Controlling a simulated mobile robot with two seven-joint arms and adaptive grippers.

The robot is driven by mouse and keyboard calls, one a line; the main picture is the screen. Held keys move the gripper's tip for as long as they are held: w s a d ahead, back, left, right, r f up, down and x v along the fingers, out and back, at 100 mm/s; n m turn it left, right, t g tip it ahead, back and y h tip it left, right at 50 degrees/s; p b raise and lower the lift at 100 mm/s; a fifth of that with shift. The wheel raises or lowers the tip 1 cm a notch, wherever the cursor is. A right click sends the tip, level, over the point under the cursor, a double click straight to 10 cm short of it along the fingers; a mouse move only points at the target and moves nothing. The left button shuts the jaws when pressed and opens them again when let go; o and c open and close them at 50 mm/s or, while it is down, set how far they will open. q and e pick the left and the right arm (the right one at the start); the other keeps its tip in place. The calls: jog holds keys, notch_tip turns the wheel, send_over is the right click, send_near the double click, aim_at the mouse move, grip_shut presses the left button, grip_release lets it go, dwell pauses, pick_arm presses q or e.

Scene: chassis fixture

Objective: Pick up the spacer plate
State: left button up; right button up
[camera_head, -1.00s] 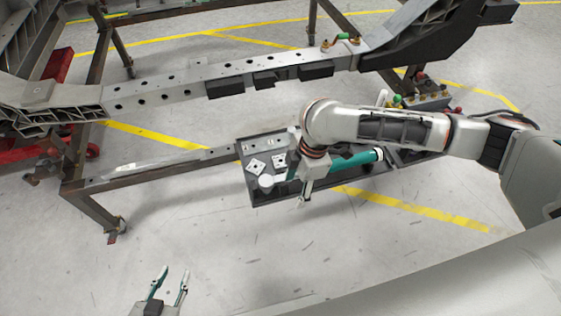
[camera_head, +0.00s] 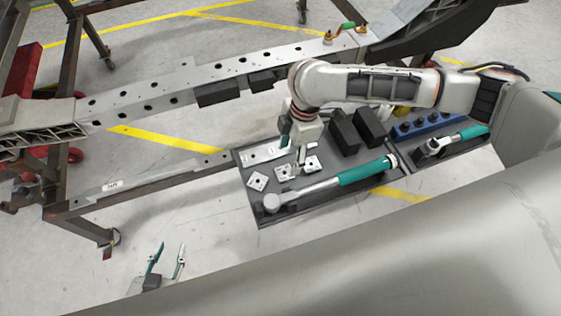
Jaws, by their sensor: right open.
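Several small light-grey square plates with holes lie in a dark tray (camera_head: 262,212), and I take these for spacer plates: one at the left (camera_head: 257,181), one in the middle (camera_head: 285,172) and one at the right (camera_head: 311,164). My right gripper (camera_head: 293,155) points down just above the middle and right plates. It is open; I cannot tell whether it touches a plate. Its wrist and fingers cover part of the tray's back. My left gripper (camera_head: 167,260) is open and empty over the floor at the lower left, well away from the tray.
A torque wrench (camera_head: 362,172) with a teal handle lies along the tray's front. A light strip (camera_head: 262,154) and dark blocks (camera_head: 344,132) lie behind. A second tray with a ratchet (camera_head: 460,138) is at right. The perforated chassis beam (camera_head: 150,92) crosses behind.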

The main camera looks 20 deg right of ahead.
aim_at(285, 172)
jog(key=shift+s+a+f+b, duration=0.1)
jog(key=shift+s+f+b, duration=0.1)
jog(key=shift+f, duration=0.35)
jog(key=shift+s+a+f+b, duration=0.1)
jog(key=shift+f+b, duration=0.05)
jog(key=shift+f, duration=0.4)
jog(key=shift+a+f+b, duration=0.1)
jog(key=shift+f+b, duration=0.2)
jog(key=shift+f, duration=0.3)
jog(key=f, duration=0.1)
jog(key=b, duration=0.1)
jog(key=f, duration=0.1)
jog(key=shift+s+a+f, duration=0.15)
jog(key=shift+a+f, duration=0.1)
jog(key=shift+f, duration=0.05)
jog(key=shift+w+a+f+b, duration=0.1)
jog(key=shift+w+f+b, duration=0.1)
jog(key=shift+f+b, duration=0.45)
pick_arm(q)
jog(key=shift+d+f, duration=0.25)
jog(key=shift+d, duration=0.15)
pick_arm(e)
grip_shut()
